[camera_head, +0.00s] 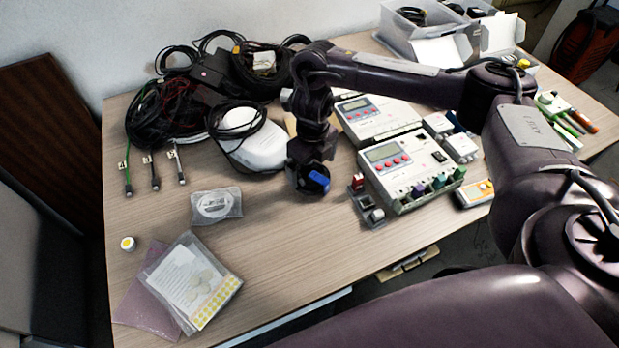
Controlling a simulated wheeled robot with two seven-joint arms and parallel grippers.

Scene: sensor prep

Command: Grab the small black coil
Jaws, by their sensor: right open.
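Several black cable coils lie at the back left of the table. A small black coil (178,57) lies at the back edge, and another thin black coil (237,121) rests on a white rounded device (258,143). I cannot tell which one the task means. My right gripper (309,184) points down over the middle of the table, right of the white device and left of the metering boxes. Its fingers are open but hard to make out, with a blue part showing at the tip. The surface right under it is hidden. My left gripper is out of view.
Two boxes with displays (388,165) stand right of my right gripper. A dark cable heap (165,115) lies at the left, with cable ends in front. Plastic bags (192,285) lie at the front left. A clear bin (425,38) stands at the back right. The front middle (275,250) is bare.

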